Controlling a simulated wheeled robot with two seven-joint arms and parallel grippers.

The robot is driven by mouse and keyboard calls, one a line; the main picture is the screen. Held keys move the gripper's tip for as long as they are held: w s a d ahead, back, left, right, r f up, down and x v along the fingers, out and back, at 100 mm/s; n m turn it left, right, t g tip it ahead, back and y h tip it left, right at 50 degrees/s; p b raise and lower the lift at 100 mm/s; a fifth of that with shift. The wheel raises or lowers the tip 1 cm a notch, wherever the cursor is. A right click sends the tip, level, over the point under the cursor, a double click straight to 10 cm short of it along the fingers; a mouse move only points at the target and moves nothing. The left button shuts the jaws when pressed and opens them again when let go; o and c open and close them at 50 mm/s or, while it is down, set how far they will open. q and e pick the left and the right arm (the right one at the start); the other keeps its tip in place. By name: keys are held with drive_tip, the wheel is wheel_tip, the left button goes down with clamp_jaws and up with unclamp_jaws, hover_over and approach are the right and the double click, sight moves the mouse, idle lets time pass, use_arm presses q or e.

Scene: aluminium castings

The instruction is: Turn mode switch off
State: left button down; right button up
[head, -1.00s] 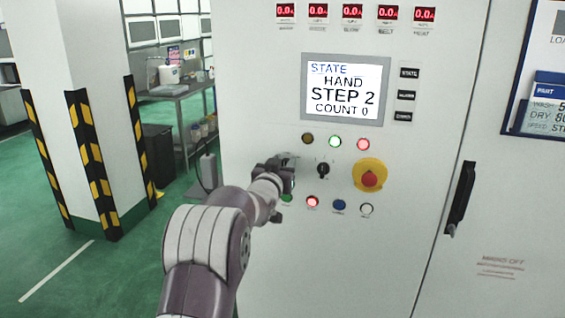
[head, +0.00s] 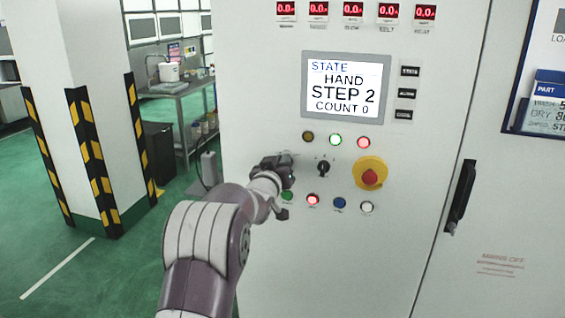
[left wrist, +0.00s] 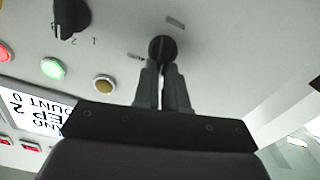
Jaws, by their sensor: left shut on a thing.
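My left gripper (head: 285,165) is at the left of the control panel's switch row. In the left wrist view, its two fingers (left wrist: 163,75) are shut on a round black rotary switch (left wrist: 163,47), taken to be the mode switch. Small labels beside this knob are too blurred to read. The gripper hides most of it in the head view. A second black rotary switch (head: 323,169), marked 1 and 2 in the left wrist view (left wrist: 70,17), stands just to the right, untouched. The screen (head: 343,88) reads STATE HAND, STEP 2, COUNT 0. My right gripper is not in view.
A red emergency button on a yellow base (head: 370,174) is further right. Lamps sit above, with the green lamp (head: 335,140) lit; several buttons, including a blue one (head: 340,203), sit below. A black door handle (head: 461,195) is at the right. Striped pillar (head: 82,150) at left.

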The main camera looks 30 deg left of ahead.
use_arm(q)
drive_tip(key=shift+s+a+f+n+p, duration=0.1)
drive_tip(key=shift+a+n+p, duration=0.1)
drive_tip(key=shift+n, duration=0.85)
drive_tip(key=shift+w+a+f+n+p, duration=0.1)
drive_tip(key=shift+n+p, duration=0.15)
drive_tip(key=shift+n, duration=0.75)
drive_tip(key=shift+s+a+f+n+p, duration=0.1)
drive_tip(key=shift+n+p, duration=0.1)
drive_tip(key=shift+n, duration=0.85)
drive_tip(key=c, duration=1.2)
unclamp_jaws()
drive_tip(key=b+v, duration=0.3)
drive_tip(key=v, duration=0.9)
drive_tip(key=shift+s, duration=0.35)
